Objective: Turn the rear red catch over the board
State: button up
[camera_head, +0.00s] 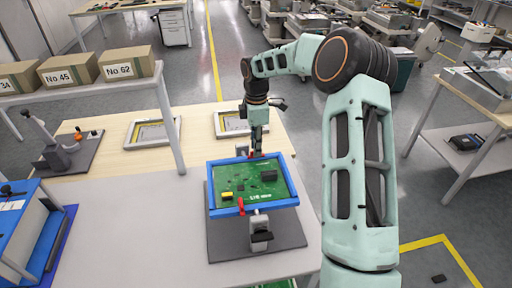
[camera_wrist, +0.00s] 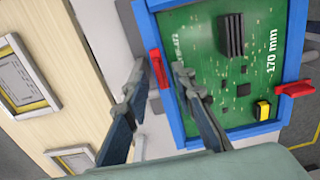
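The green circuit board (camera_head: 250,185) lies in a blue frame (camera_head: 211,190) on a fixture. The rear red catch (camera_wrist: 158,68) lies along the frame's rear bar in the wrist view. In the head view only a bit of it (camera_head: 250,155) shows beside my fingers. The front red catch (camera_head: 240,206) crosses the front bar and also shows in the wrist view (camera_wrist: 295,89). My gripper (camera_wrist: 159,76) is open, with one finger on each side of the rear catch. A narrow gap seems to show on each side; contact cannot be told.
The fixture stands on a dark grey base plate (camera_head: 225,245) on the table. Two framed trays (camera_head: 153,132) lie behind on the wooden surface. Labelled boxes (camera_head: 68,70) sit on a raised shelf at left. A blue unit (camera_head: 30,235) stands at front left.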

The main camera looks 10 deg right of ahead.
jog(key=shift+f, duration=0.6)
grip_shut()
